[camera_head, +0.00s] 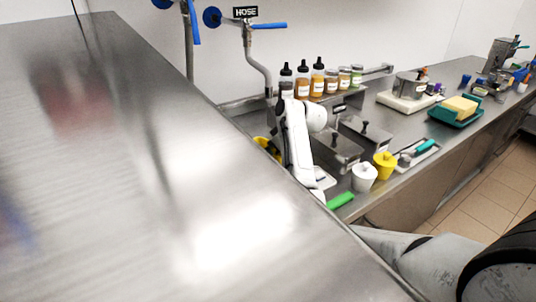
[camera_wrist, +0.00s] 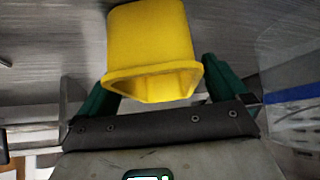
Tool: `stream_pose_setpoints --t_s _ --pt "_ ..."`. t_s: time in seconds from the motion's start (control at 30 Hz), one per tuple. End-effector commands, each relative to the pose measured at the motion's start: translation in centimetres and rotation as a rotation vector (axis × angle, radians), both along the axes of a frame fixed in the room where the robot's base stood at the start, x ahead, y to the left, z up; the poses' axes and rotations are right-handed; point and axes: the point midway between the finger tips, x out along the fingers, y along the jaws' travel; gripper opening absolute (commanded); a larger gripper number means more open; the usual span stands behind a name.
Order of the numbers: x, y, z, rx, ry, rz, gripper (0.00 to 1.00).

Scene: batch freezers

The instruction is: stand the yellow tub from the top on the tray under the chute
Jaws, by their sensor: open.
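A yellow tub (camera_wrist: 150,35) fills the upper middle of the wrist view, with its flared rim towards my gripper. My gripper (camera_wrist: 157,88) is open, with one green finger on each side of the tub. The left finger appears close to the rim; I cannot tell whether either finger touches it. In the head view a yellow thing (camera_head: 268,148) is partly hidden behind a white arm, and I cannot tell whether it is the same tub. My gripper is not clearly visible there. No tray under a chute can be made out.
A large steel surface (camera_head: 120,170) fills the left of the head view. The counter beyond holds a white pot (camera_head: 364,177), a yellow pot (camera_head: 385,165), squeeze bottles (camera_head: 318,80), a scale (camera_head: 408,98) and a teal tray (camera_head: 455,117). Blue-handled taps (camera_head: 268,26) are on the wall.

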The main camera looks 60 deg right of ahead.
Motion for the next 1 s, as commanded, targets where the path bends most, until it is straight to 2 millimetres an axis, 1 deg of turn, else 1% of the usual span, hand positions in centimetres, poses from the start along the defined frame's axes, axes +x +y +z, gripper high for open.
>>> stream_pose_setpoints --t_s 0.1,0.2,0.43,1.0 --pt "0.8 -0.1 -1.1 0.002 0.002 -0.001 1.0" --pt "1.2 -0.2 -1.6 0.0 0.001 -0.001 1.0" --pt "1.2 -0.2 -1.7 0.0 0.0 -0.001 1.0" --pt "1.2 -0.2 -1.6 0.0 0.0 -0.001 0.45"
